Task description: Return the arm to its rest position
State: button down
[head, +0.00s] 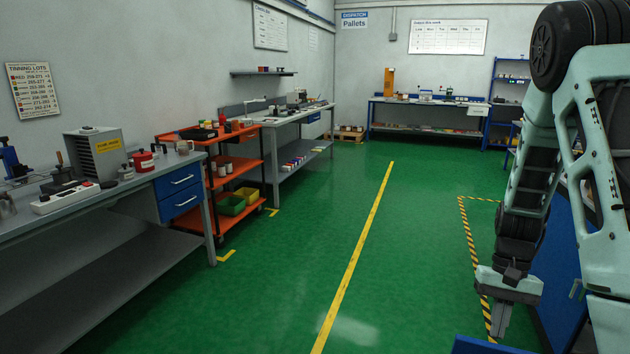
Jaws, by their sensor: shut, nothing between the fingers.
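My arm (534,165) is folded at the right side of the head view, with its forearm hanging downward. My gripper (502,322) is at its lower end, pointing down over the green floor near the striped floor marking. The gripper's fingers are together and nothing shows between them. Part of the upper arm runs out of the picture at the right edge.
A grey workbench (135,199) with a blue drawer unit stands at the left. An orange cart (210,181) and another bench (283,119) stand beyond it. A far bench (426,103) lines the back wall. The green floor (290,260) is clear along the yellow line.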

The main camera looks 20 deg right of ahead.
jog(key=w+a+r+n+h, duration=0.1)
jog(key=w+a+r+n, duration=0.2)
jog(key=a, duration=0.6)
jog(key=w+a+r+n, duration=0.2)
jog(key=a+r+n, duration=0.25)
jog(key=a, duration=0.55)
jog(key=s+a+r+n+t, duration=0.1)
jog(key=s+a+r+n, duration=0.1)
jog(key=a, duration=0.4)
jog(key=s+a+r+n+t+h+p, duration=0.1)
jog(key=s+a+r+n, duration=0.2)
jog(key=s+a, duration=0.3)
jog(key=s+a+r+n+t, duration=0.1)
jog(key=s+a+r+n, duration=0.1)
jog(key=s+a, duration=0.3)
jog(key=shift+a+r+n+p, duration=0.15)
jog(key=shift+a+n+p, duration=0.2)
jog(key=shift+a+n, duration=0.4)
jog(key=shift+d, duration=0.15)
